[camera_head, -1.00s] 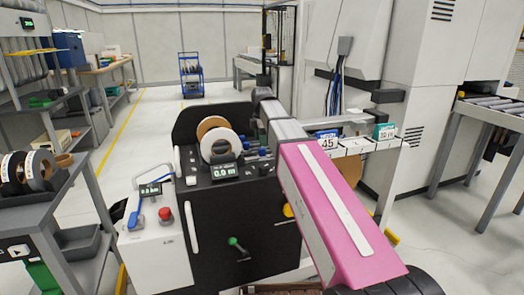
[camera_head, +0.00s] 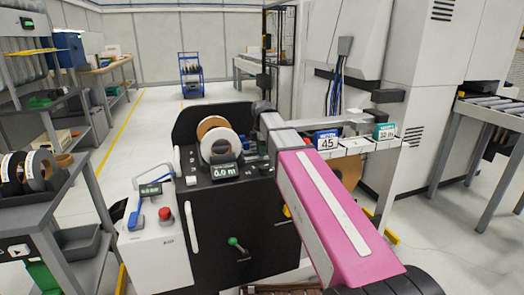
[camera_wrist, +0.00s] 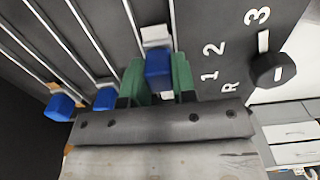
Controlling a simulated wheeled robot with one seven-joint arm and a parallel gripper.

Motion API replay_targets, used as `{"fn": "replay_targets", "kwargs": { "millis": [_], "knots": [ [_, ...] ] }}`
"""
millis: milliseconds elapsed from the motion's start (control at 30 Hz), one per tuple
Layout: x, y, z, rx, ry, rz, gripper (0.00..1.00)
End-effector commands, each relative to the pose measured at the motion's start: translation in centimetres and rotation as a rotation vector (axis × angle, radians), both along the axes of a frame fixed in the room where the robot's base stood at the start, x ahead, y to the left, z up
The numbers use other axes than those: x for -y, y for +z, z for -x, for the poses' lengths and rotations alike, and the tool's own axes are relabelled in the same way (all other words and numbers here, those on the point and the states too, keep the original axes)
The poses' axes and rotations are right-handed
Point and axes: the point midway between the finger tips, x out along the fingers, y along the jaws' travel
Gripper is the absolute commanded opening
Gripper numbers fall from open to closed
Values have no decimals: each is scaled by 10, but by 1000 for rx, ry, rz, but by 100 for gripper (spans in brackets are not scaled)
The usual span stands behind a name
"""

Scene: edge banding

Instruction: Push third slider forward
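Three blue slider knobs show in the wrist view, each on a metal rail in a dark panel: a left knob (camera_wrist: 60,106), a middle knob (camera_wrist: 106,98) and a right knob (camera_wrist: 158,70). My gripper (camera_wrist: 158,76) has its green fingers on both sides of the right knob, with no clear gap between. A pale block (camera_wrist: 156,37) sits just above that knob on the same rail. In the head view my arm reaches over the black machine (camera_head: 235,225), and its links hide the fingers and most of the sliders.
A black dial (camera_wrist: 273,70) with printed numbers is right of the sliders. A white tape roll (camera_head: 220,143) and a small display (camera_head: 222,171) are on the machine. A white control box with a red button (camera_head: 165,214) stands at left. Open floor lies behind.

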Motion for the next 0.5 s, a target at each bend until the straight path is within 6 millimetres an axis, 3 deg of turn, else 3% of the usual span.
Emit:
{"fn": "replay_targets", "kwargs": {
  "millis": [167,500],
  "knots": [
    [4,0,-1,-1,-1,0,0],
    [44,0,-13,0,-1,0,0]
  ]
}}
